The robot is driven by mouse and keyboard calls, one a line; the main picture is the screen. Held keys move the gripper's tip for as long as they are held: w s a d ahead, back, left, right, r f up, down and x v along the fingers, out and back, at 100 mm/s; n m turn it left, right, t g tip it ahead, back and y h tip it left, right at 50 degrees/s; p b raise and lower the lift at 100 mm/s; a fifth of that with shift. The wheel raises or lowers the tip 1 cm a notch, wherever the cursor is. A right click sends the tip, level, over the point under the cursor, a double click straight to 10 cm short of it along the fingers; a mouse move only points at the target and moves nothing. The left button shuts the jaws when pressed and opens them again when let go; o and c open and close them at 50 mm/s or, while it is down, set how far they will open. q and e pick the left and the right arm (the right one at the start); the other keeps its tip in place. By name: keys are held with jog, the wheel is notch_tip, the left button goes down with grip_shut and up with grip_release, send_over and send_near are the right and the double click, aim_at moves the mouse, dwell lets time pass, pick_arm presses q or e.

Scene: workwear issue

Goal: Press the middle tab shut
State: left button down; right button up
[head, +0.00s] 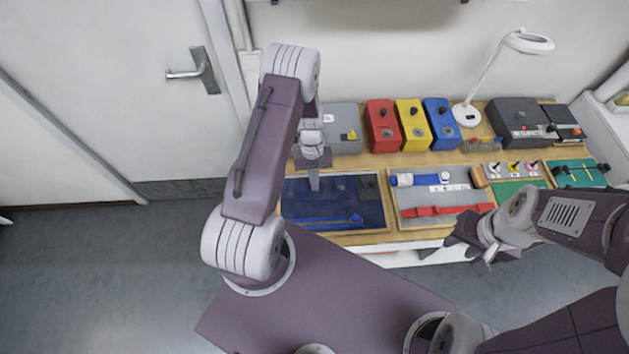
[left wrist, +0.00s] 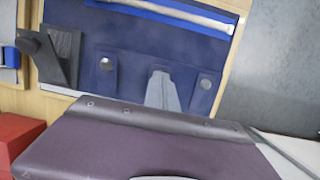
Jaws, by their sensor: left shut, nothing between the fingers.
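A dark blue fabric panel (head: 300,192) lies in a wooden-edged tray at the left of the bench. In the left wrist view the panel (left wrist: 130,35) carries two round snaps, a left one (left wrist: 107,64) and a right one (left wrist: 205,84). My left gripper (head: 314,187) is shut and empty, pointing down over the panel; its fingertips (left wrist: 162,78) show between the two snaps. They hide what lies under them, so I cannot make out the middle tab or whether they touch it. My right gripper (head: 466,246) appears open and empty by the bench's front edge.
A grey tray (head: 405,207) with blue and red straps lies right of the panel. Red (head: 382,125), yellow (head: 412,124) and blue (head: 441,123) boxes stand behind, with a lamp (head: 467,116). A dark flap with a knob (left wrist: 60,50) stands near the panel's edge.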

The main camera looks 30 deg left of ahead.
pick_arm(q)
jog(key=shift+s+d+f+b, duration=0.1)
jog(key=shift+s+f+b, duration=0.15)
jog(key=shift+f+b, duration=0.45)
jog(key=shift+s+d+f, duration=0.1)
jog(key=shift+s+d, duration=0.05)
jog(key=shift+s, duration=0.05)
jog(key=shift+s+d+r, duration=0.15)
jog(key=shift+s+r, duration=0.05)
jog(key=shift+r, duration=0.05)
jog(key=shift+w+r+p, duration=0.15)
jog(key=shift+r+p, duration=0.15)
jog(key=shift+r, duration=0.5)
pick_arm(e)
jog(key=shift+s+d+f, duration=0.15)
jog(key=shift+s+d, duration=0.05)
jog(key=shift+s, duration=0.15)
pick_arm(q)
jog(key=shift+p, duration=0.35)
